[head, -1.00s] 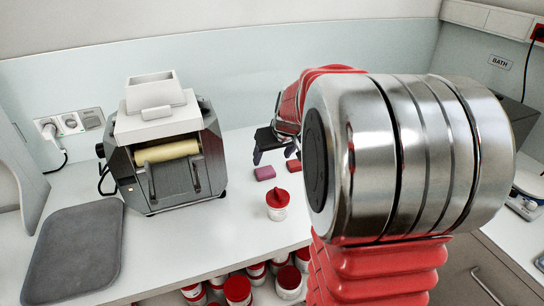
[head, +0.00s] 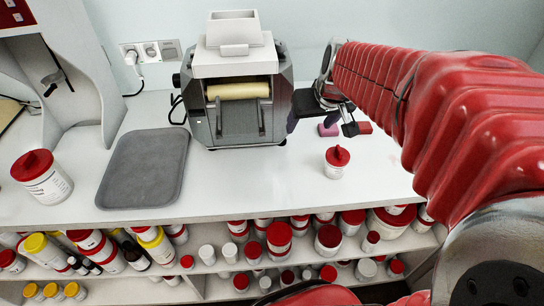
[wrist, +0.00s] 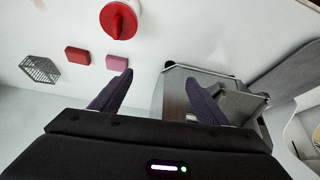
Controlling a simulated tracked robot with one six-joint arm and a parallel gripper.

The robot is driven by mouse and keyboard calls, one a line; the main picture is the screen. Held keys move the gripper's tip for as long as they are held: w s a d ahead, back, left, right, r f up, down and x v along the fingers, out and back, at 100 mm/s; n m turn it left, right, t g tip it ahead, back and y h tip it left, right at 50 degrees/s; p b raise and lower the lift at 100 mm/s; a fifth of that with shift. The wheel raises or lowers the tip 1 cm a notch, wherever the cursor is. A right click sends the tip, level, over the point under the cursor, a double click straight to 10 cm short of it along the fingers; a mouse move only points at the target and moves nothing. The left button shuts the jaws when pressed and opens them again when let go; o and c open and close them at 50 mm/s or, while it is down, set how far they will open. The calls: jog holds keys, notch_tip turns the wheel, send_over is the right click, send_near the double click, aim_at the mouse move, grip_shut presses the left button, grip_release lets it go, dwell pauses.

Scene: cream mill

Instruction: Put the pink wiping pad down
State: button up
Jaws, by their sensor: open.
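The pink wiping pad (head: 327,130) lies flat on the white counter, right of the mill. It also shows in the wrist view (wrist: 116,62), just beyond the tip of the left finger. My gripper (head: 321,119) hangs close by the pad on its far side, with dark fingers spread. In the wrist view my gripper (wrist: 159,76) is open, with nothing between its fingers. A red pad (head: 364,128) lies to the right of the pink one, partly behind my gripper in the head view.
The mill (head: 238,100) stands left of my gripper. A red-lidded jar (head: 337,161) stands in front of the pads. A grey tray (head: 140,188) lies at left, beside a larger jar (head: 45,180). A wire basket (wrist: 40,69) shows in the wrist view.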

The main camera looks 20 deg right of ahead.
jog(key=s+a+n, duration=0.1)
jog(key=s+a, duration=1.2)
jog(key=s, duration=0.3)
jog(key=shift+n+y, duration=0.3)
jog(key=shift+y, duration=0.1)
